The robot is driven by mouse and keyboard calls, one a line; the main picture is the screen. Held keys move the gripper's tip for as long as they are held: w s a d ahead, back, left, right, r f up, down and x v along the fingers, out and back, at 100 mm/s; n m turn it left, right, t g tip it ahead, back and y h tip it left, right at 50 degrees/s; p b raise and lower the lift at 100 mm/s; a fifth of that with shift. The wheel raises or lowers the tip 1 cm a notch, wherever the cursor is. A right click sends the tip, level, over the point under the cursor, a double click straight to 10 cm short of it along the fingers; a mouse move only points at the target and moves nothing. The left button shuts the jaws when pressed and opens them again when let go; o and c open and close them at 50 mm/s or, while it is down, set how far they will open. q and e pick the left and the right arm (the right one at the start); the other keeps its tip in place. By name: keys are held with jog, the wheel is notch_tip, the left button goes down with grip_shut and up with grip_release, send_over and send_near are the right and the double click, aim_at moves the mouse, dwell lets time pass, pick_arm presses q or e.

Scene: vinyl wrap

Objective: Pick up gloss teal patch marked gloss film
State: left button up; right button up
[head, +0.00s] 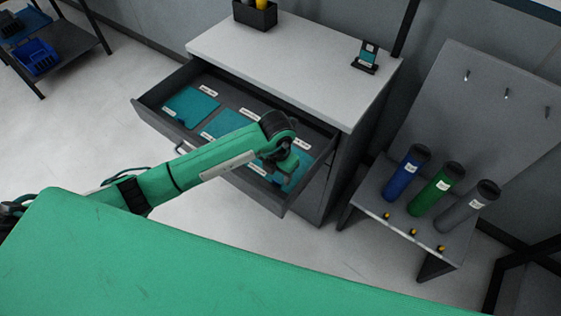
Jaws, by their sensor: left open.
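Several teal patches lie in the open drawer (150,104), each with small white labels too small to read. One patch (190,107) lies at the left, another (222,126) in the middle, and a third (304,163) at the right end. I cannot tell which is the gloss film. My left arm reaches across the drawer's front, and my left gripper (284,178) is open, pointing down over the right-end patch and hiding part of it. I cannot tell whether its fingers touch the patch. My right gripper is not in view.
The drawer is in a grey cabinet with a light top (290,55), bearing a black holder (256,15) and a small stand with a teal sample (367,56). A low bench at right holds blue (407,172), green (436,190) and grey (468,208) rolls. My green body fills the foreground.

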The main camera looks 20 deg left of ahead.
aim_at(277, 181)
pick_arm(q)
notch_tip(277, 181, down, 4)
jog(key=shift+a+f+p, duration=0.15)
jog(key=shift+p, duration=0.75)
jog(key=shift+f, duration=0.35)
jog(key=shift+c, duration=0.4)
grip_shut()
